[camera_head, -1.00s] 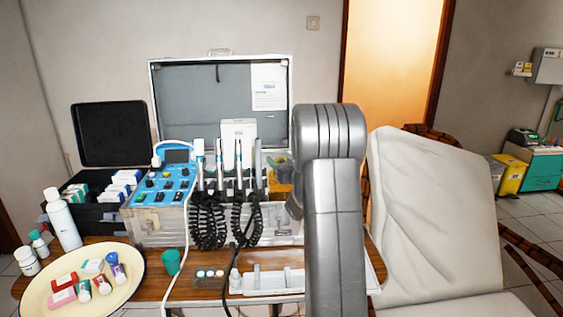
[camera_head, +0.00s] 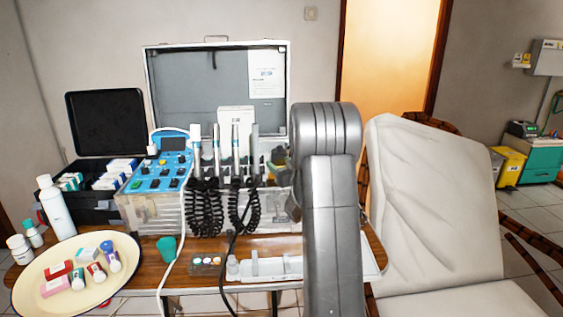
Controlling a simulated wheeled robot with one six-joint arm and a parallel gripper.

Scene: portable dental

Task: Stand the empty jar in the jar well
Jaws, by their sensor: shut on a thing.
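My arm (camera_head: 333,205) rises in front of the right side of the table. My gripper is not seen; the arm's own links hide the space behind them. I cannot make out an empty jar for certain. A white tray (camera_head: 290,268) with raised parts lies at the table's front, partly hidden by my arm. A small dark holder (camera_head: 207,272) with several small round items is left of it. I cannot tell which opening is the jar well.
A cream plate (camera_head: 35,285) holds several small boxes and bottles at the left. A green cup (camera_head: 167,249), a white bottle (camera_head: 57,208) and the blue-topped dental unit (camera_head: 160,182) with coiled cords stand close. A reclining chair (camera_head: 425,200) is at the right.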

